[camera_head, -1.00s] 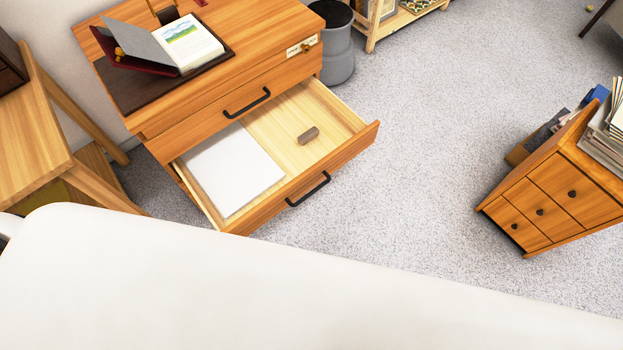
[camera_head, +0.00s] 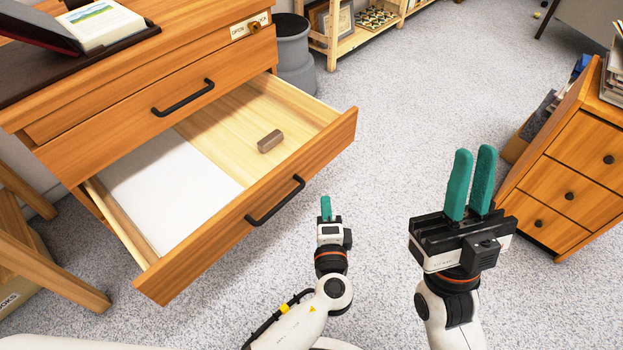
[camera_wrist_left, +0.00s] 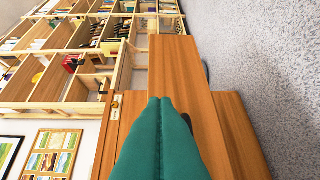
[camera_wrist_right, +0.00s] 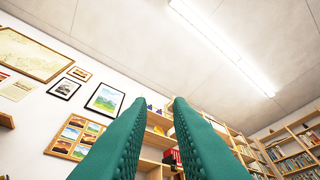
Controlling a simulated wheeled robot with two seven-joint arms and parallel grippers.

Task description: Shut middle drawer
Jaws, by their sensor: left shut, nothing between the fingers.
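The middle drawer (camera_head: 245,215) of the wooden desk stands pulled out in the head view, with a black bar handle (camera_head: 275,202) on its front. White paper (camera_head: 170,190) and a small brown block (camera_head: 270,141) lie inside it. My left gripper (camera_head: 326,208) is shut and empty, just right of the drawer front and apart from it. In the left wrist view its teal fingers (camera_wrist_left: 160,135) are pressed together, with the desk's wooden fronts beyond. My right gripper (camera_head: 472,182) is raised further right, its fingers apart and empty; they also show apart in the right wrist view (camera_wrist_right: 160,130).
The drawer above (camera_head: 170,105) is closed. A grey bin (camera_head: 294,55) stands behind the desk. A small drawer cabinet (camera_head: 570,160) stands at right. Carpet (camera_head: 400,110) between desk and cabinet is clear.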

